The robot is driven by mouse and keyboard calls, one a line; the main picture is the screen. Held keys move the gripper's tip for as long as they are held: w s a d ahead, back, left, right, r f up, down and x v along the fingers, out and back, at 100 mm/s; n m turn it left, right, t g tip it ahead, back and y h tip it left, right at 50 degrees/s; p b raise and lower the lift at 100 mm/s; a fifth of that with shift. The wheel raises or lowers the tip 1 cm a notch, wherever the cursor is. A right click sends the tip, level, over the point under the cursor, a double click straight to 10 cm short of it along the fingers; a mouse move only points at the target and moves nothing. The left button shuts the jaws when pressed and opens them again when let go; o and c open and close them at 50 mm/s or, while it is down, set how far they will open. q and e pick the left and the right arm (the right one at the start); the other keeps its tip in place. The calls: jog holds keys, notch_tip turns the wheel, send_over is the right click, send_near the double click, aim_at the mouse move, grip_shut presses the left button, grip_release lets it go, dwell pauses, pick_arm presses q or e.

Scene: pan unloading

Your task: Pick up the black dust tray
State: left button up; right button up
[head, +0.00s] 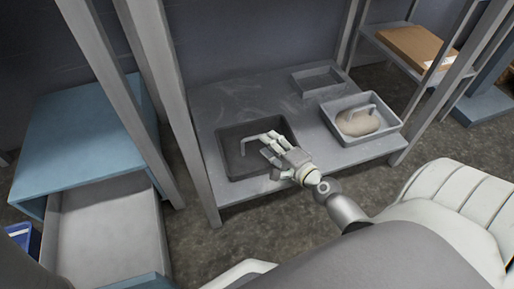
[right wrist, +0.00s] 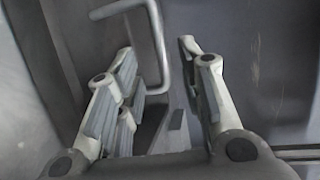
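The black dust tray (head: 231,160) is a dark, open, square tray on the left part of the grey metal shelf. A light grey bent handle (head: 258,137) rises over it. My right gripper (head: 270,146) is over the tray's right side, close to the handle. In the right wrist view, the two fingers of the gripper (right wrist: 160,52) are spread apart. My left gripper is not in view.
A grey tray (head: 331,129) holding a brown lump (head: 357,123) stands on the shelf to the right. A shallow empty tray (head: 316,80) is behind it. Upright metal posts (head: 165,90) frame the shelf. A blue cabinet (head: 85,135) stands left, a cardboard box (head: 415,47) upper right.

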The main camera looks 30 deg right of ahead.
jog(key=shift+w+a+f, duration=0.1)
jog(key=shift+w+f, duration=0.05)
jog(key=shift+w, duration=0.75)
jog(key=shift+w+a+f, duration=0.15)
jog(key=shift+w, duration=0.8)
jog(key=shift+w+a+f, duration=0.1)
jog(key=shift+w+f, duration=0.05)
jog(key=shift+w, duration=0.75)
grip_shut()
jog(key=shift+r, duration=0.1)
